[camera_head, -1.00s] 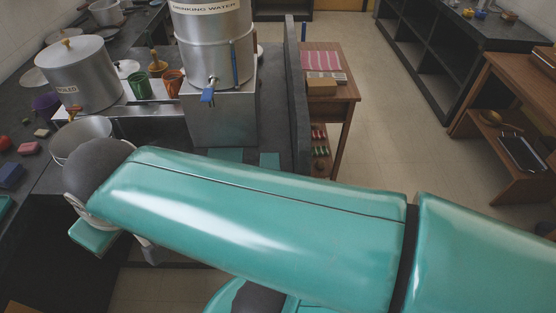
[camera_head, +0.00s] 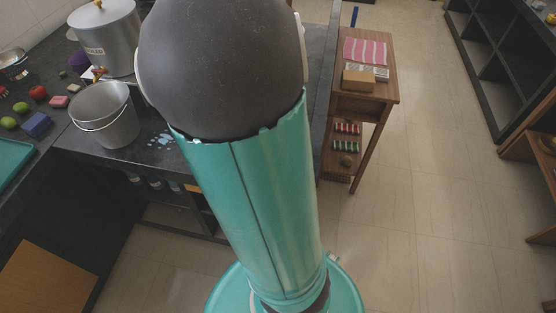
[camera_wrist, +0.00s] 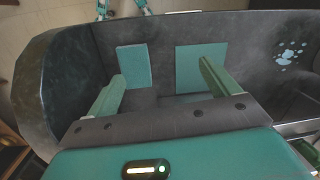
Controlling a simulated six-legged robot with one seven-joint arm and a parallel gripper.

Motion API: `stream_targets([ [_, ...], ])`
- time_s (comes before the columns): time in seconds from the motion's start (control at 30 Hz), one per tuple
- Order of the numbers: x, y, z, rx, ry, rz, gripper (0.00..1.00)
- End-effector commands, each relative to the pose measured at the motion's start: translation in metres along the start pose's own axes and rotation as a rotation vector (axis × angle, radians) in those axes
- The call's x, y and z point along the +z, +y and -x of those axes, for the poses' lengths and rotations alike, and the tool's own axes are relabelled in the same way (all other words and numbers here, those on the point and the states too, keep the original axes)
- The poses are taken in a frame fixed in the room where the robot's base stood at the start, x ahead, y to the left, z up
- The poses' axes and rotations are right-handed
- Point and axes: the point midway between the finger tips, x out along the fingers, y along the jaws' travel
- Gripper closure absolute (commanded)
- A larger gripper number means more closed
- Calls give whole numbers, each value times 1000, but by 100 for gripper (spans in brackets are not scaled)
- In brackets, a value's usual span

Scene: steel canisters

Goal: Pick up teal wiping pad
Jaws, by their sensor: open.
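Two flat teal pads lie on the dark countertop in the wrist view: a narrower one (camera_wrist: 134,66) on the left and a wider, squarer one (camera_wrist: 201,68) on the right. I cannot tell which is the wiping pad. My gripper (camera_wrist: 161,72) is open and empty above the counter. Its left finger overlaps the lower left of the narrower pad in the picture, and its right finger the lower right of the wider pad. Neither visibly holds anything. In the head view my arm hides both pads and the gripper.
Pale blue splashes (camera_wrist: 290,55) mark the counter right of the pads. In the head view a metal bucket (camera_head: 105,115) and a lidded steel pot (camera_head: 104,36) stand left of my arm. A wooden side table (camera_head: 362,97) stands right, with open floor beyond it.

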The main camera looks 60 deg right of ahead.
Motion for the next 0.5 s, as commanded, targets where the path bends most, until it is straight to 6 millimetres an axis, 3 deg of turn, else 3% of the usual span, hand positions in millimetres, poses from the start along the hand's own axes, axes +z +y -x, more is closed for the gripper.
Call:
stream_targets([
  [0.1,-17,28,9,65,45,-99,13],
  [0.27,-24,41,16,95,75,-150,13],
  [0.5,-25,45,-8,99,76,-158,13],
])
